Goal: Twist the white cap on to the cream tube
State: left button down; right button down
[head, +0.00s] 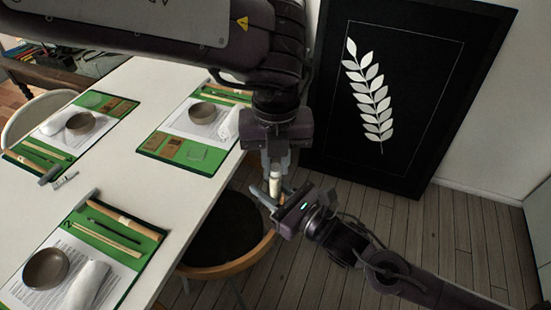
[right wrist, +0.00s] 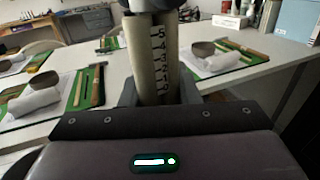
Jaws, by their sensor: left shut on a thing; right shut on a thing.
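The cream tube (head: 275,184) stands about upright beyond the right edge of the table. It also fills the middle of the right wrist view (right wrist: 143,60), with black scale marks and numbers on its side. My right gripper (head: 270,193) is shut around the tube from the side. My left gripper (head: 277,158) points down from above, its fingers shut at the tube's top end. The white cap is mostly hidden between those fingers, and I cannot tell how far it sits on the tube. The tube and the left fingers look in line.
The white table (head: 150,185) holds several green mats with bowls, rolled cloths and tools. A grey piece (head: 49,175) and a small pale one (head: 65,180) lie between mats. A dark-seated chair (head: 225,230) is below my grippers. A black framed leaf picture (head: 410,90) leans behind.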

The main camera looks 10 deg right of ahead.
pick_arm(q)
jog(key=m, duration=0.2)
jog(key=shift+m, duration=0.4)
jog(key=c, duration=1.3)
grip_release()
jog(key=shift+o, duration=0.2)
notch_tip(320, 180, up, 12)
